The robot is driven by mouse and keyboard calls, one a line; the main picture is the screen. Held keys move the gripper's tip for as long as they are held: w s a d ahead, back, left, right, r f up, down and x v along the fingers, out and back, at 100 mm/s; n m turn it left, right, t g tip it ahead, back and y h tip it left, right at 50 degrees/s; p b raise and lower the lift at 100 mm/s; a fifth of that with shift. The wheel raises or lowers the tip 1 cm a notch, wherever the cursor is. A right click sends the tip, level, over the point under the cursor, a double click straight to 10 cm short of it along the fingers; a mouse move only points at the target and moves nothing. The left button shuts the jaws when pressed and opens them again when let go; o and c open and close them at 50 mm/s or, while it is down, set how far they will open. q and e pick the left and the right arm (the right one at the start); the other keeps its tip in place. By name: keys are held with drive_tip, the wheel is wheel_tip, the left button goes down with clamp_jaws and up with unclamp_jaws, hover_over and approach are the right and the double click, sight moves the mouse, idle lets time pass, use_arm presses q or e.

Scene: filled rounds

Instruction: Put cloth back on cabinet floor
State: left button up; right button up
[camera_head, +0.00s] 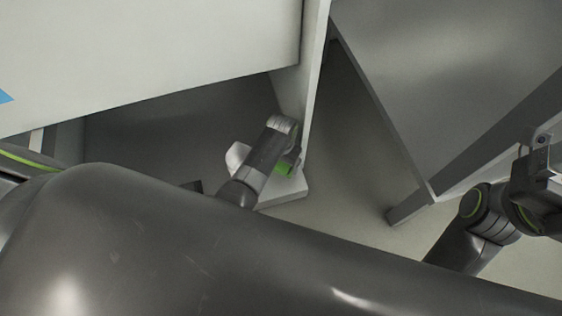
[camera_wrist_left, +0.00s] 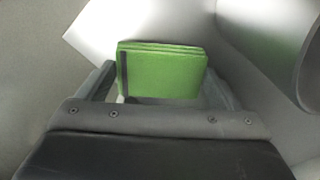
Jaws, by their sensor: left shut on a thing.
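The green folded cloth (camera_wrist_left: 160,72) is held between the two fingers of my left gripper (camera_wrist_left: 162,80), which is shut on it. In the head view only a small part of the cloth (camera_head: 285,168) shows beside my left wrist, inside the low cabinet opening. The gripper's fingers are mostly hidden there by my arm. A pale cabinet floor panel (camera_head: 290,189) lies below the cloth. I cannot tell whether the cloth touches it. My right arm shows at the right edge of the head view, but its fingers are not visible.
A white cabinet front (camera_head: 150,55) overhangs my left arm. An upright white side panel (camera_head: 307,80) stands just right of my left wrist. A large grey panel (camera_head: 450,70) stands at the upper right. Bare floor (camera_head: 345,205) shows between them.

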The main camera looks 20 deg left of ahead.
idle(0.4)
use_arm(q)
drive_tip(key=shift+f, duration=0.2)
drive_tip(key=o, duration=0.9)
